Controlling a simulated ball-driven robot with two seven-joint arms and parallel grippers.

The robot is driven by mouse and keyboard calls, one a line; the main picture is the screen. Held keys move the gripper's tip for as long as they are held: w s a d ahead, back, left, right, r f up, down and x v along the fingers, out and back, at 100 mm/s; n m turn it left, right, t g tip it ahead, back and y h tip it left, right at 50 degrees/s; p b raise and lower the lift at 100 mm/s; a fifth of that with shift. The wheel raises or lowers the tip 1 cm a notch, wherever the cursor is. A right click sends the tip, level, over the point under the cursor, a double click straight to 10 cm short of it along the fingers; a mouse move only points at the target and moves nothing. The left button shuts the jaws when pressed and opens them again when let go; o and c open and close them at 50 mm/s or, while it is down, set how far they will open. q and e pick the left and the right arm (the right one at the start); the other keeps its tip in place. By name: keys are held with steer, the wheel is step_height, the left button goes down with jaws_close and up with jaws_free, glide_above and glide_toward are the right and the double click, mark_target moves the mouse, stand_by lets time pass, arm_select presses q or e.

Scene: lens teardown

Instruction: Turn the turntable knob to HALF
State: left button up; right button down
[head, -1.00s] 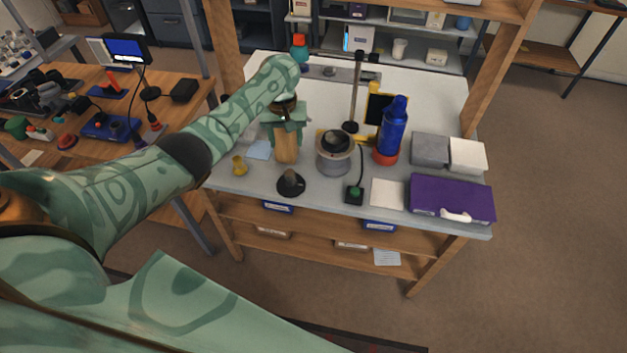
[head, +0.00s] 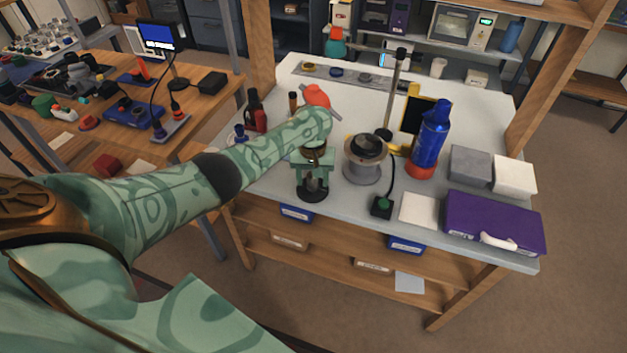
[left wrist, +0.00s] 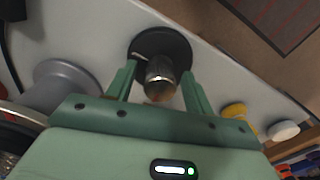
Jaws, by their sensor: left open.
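The knob (head: 313,184) is a dark upright post on a round black base, near the front edge of the white-topped bench. In the left wrist view its shiny rounded metal top (left wrist: 160,78) stands over the black disc. My left gripper (head: 312,172) is above the knob, pointing down. In the left wrist view its two green fingers (left wrist: 158,88) are open on either side of the knob's top, with gaps visible. No setting marks or HALF label can be read. A grey round stand with a dark lens-like ring (head: 365,158) is right of the knob. My right gripper is not in view.
A black switch box with a green button (head: 382,206) and a white pad (head: 419,211) lie to the right. A blue bottle (head: 430,135) and purple case (head: 495,222) stand farther right. A yellow piece (left wrist: 235,110) is near the gripper in the left wrist view.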

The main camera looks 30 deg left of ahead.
arm_select(q)
steer(key=c, duration=1)
